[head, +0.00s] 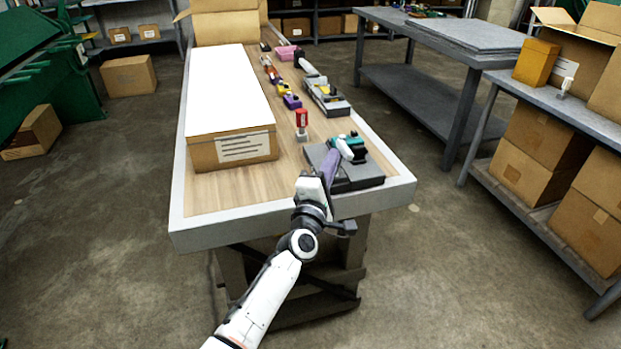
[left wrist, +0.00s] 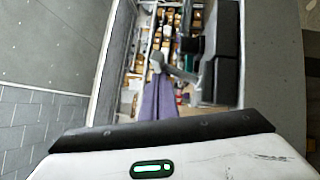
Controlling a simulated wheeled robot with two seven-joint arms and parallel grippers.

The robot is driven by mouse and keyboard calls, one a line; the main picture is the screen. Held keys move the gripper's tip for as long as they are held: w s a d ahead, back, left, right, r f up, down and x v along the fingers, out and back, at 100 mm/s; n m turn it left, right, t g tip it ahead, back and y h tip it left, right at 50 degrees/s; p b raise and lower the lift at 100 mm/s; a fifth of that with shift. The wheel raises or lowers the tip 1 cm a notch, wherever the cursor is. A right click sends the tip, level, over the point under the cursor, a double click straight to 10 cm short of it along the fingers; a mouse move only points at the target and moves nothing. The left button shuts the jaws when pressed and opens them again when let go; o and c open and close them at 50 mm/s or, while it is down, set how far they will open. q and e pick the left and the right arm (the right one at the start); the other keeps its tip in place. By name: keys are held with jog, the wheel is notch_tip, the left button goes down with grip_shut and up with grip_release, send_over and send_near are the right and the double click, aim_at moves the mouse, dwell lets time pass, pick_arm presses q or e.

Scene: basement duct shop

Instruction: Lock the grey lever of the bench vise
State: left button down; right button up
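The bench vise (head: 362,152) has a dark grey base and teal parts and sits at the near right corner of the workbench. A light grey lever (head: 344,148) sticks up at its left side. The lever also shows in the left wrist view (left wrist: 176,66), just beyond the fingertips. My left gripper (head: 332,160) reaches over the near edge of the bench, its purple fingers close to the lever. In the left wrist view the fingers (left wrist: 159,82) lie side by side with no visible gap. Whether the tips touch the lever cannot be told. My right gripper is not in view.
The workbench (head: 240,212) has a pale rim. A red-topped tool (head: 302,122) stands behind the vise. A long white-topped carton (head: 228,105) fills the left side, and several tools line the back. A grey table (head: 430,40) and a shelf with cartons (head: 542,135) stand right.

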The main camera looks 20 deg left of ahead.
pick_arm(q)
jog(key=shift+w+d, duration=0.45)
jog(key=shift+d, duration=0.15)
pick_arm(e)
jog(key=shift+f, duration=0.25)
pick_arm(q)
jog(key=shift+d+r, duration=0.15)
